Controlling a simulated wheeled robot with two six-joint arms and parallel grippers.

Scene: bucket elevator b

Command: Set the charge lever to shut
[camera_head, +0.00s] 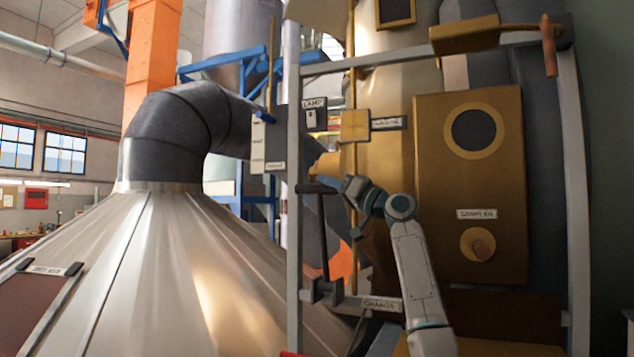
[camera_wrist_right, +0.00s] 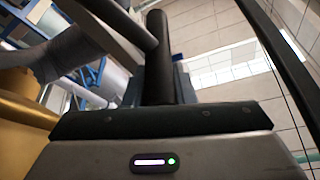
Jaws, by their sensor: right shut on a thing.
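The charge lever (camera_head: 323,240) is a dark upright rod in the head view, with a dark crosswise handle (camera_head: 314,188) at its top. It rises from a bracket beside the label reading CHARGE (camera_head: 382,304). My right gripper (camera_head: 345,187) is shut on the handle at its right end. In the right wrist view a dark round bar (camera_wrist_right: 160,60), which looks like the handle, runs up from the gripper body. The fingertips are mostly hidden. My left gripper is in neither view.
A grey frame post (camera_head: 293,220) stands just left of the lever. A brass panel (camera_head: 470,190) with a round window is to the right. A large metal cone (camera_head: 150,270) with a dark duct (camera_head: 165,130) fills the left. A thin brass rod (camera_head: 354,120) runs upright near the gripper.

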